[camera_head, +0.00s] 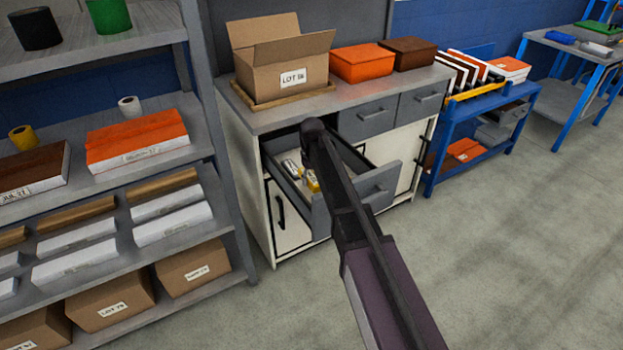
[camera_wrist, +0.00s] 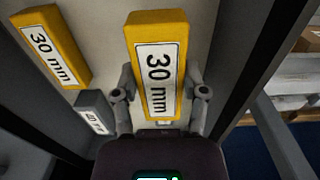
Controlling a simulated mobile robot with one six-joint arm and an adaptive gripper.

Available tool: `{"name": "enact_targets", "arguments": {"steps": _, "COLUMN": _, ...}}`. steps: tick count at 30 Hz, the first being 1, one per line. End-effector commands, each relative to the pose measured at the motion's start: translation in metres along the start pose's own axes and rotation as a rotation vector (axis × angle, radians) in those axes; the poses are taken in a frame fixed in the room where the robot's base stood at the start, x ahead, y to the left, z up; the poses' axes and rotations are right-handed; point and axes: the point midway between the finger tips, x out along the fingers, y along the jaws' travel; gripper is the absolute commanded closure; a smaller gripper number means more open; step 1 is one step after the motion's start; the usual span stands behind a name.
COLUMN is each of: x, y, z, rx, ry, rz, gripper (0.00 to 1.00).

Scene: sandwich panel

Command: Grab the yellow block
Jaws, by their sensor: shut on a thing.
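In the wrist view, a yellow block (camera_wrist: 158,28) with a white "30 mm" label lies between the two fingers of my gripper (camera_wrist: 161,80), which is shut on it. A second yellow block (camera_wrist: 75,70) with the same label lies to the left, apart from the fingers. In the head view, the open drawer (camera_head: 378,188) of the white cabinet holds yellow and white blocks, with a bit of yellow (camera_head: 312,181) showing beside my arm. My arm reaches over the drawer and hides my gripper there.
A small grey labelled block (camera_wrist: 93,108) lies left of my gripper in the drawer. The drawer walls stand close around. An open carton (camera_head: 275,75) and an orange box (camera_head: 361,63) stand on the cabinet top (camera_head: 350,92). A loaded shelf rack (camera_head: 221,165) stands at left.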

Motion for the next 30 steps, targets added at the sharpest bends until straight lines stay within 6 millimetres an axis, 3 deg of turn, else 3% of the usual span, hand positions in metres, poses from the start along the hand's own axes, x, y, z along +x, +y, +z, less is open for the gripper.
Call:
{"name": "enact_targets", "arguments": {"steps": 3, "x": -0.018, "y": 0.000, "z": 0.000, "rx": 0.000, "ry": 0.000, "rz": 0.000, "gripper": 0.96}}
{"name": "enact_targets", "arguments": {"steps": 12, "x": -0.040, "y": 0.000, "z": 0.000, "rx": 0.000, "ry": 0.000, "rz": 0.000, "gripper": 0.96}}
{"name": "enact_targets", "arguments": {"steps": 30, "x": -0.045, "y": 0.001, "z": 0.000, "rx": 0.001, "ry": 0.000, "rz": 0.000, "gripper": 0.96}}
